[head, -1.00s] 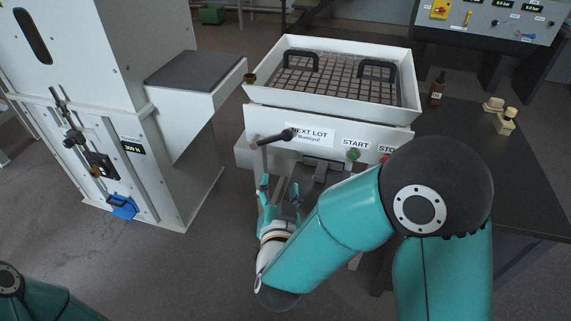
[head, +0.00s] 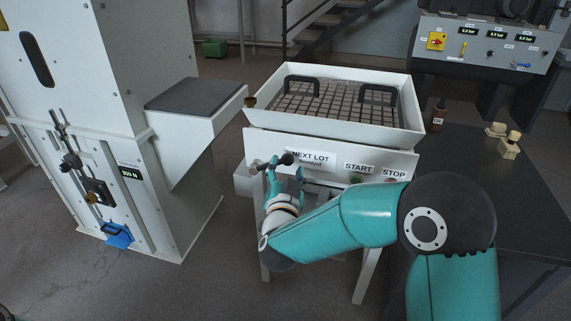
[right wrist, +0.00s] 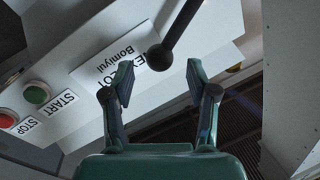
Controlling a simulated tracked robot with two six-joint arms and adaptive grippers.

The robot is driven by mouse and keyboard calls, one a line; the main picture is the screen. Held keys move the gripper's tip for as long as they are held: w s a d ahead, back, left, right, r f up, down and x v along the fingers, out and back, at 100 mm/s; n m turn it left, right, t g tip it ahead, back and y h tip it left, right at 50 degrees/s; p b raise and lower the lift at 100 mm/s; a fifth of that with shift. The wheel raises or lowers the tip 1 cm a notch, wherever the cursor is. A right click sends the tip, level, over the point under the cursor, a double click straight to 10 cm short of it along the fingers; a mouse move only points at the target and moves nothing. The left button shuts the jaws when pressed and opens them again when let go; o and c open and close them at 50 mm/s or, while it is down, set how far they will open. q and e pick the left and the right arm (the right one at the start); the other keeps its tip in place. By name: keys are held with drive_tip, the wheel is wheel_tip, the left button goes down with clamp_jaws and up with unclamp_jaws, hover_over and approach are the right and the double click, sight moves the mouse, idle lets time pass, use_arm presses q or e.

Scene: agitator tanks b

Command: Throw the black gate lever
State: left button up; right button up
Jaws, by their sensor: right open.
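The black gate lever (head: 276,161) sticks out from the white machine's front, left of the NEXT LOT label. Its rounded black end points right in the head view. In the right wrist view the lever (right wrist: 182,22) shows as a dark rod ending in a ball. My right gripper (head: 286,174) is open, with its fingers pointing up just below the lever's end. In the right wrist view the ball appears in the gap between the open fingertips (right wrist: 160,72). I cannot tell how deep it sits; no finger visibly touches it. My left gripper is out of view.
The START button (right wrist: 37,92) and STOP button (right wrist: 7,118) sit beside the label on the same panel. A white tray (head: 335,118) with a grid and two black handles tops the machine. A white cabinet (head: 110,100) stands left, a dark table (head: 470,185) right.

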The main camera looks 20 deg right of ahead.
sight(287, 163)
drive_tip(key=shift+x, duration=1.7)
